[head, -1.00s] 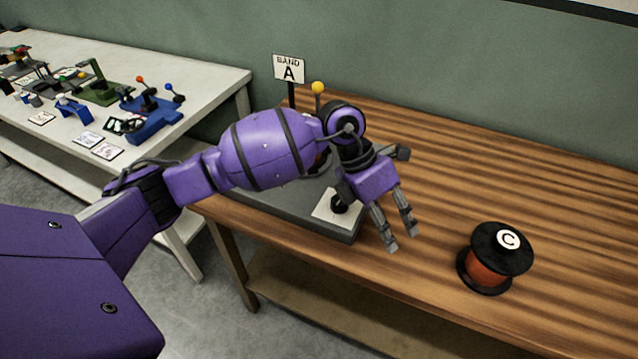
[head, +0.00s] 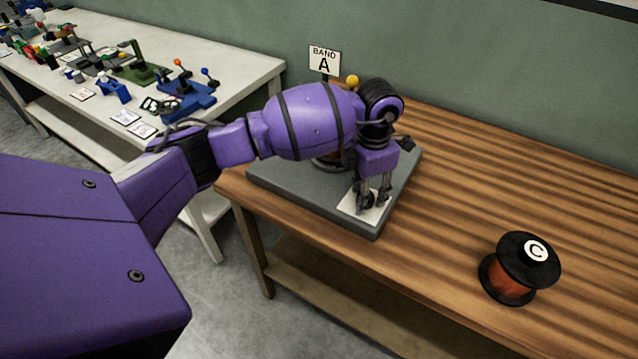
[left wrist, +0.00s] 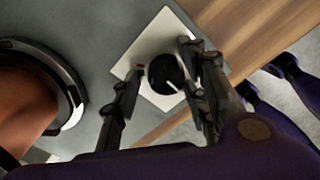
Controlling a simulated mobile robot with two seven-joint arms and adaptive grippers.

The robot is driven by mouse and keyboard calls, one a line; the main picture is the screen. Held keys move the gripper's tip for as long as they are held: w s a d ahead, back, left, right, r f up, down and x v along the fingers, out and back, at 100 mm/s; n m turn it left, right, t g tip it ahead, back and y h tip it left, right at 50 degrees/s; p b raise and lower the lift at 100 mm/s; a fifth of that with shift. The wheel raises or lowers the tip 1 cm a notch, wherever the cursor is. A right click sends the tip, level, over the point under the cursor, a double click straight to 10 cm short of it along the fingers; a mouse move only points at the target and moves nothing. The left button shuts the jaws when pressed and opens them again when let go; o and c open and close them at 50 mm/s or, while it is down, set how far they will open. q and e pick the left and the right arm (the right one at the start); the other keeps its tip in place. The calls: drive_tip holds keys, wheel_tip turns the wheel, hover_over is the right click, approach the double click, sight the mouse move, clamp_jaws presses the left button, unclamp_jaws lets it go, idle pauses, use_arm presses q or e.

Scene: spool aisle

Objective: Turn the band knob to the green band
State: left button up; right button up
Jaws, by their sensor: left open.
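The black band knob (left wrist: 165,74) sits on a square white plate (left wrist: 156,38), which also shows at the front corner of the grey base in the head view (head: 349,205). A small patch of red and green shows at the plate's left side in the left wrist view, partly behind a finger. My left gripper (head: 373,201) points down over the knob. Its open fingers stand on either side of the knob; I cannot tell whether they touch it. My right gripper is not in view.
The grey base (head: 290,190) stands on the wooden bench with a "BAND A" sign (head: 324,61) behind it. An orange spool (left wrist: 25,108) on the base is mostly behind my arm in the head view. Spool C (head: 518,268) stands right; bench between is clear.

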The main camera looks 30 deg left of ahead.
use_arm(q)
drive_tip(key=shift+r, duration=0.1)
drive_tip(key=shift+c, duration=0.5)
drive_tip(key=shift+w, duration=0.1)
drive_tip(key=c, duration=0.9)
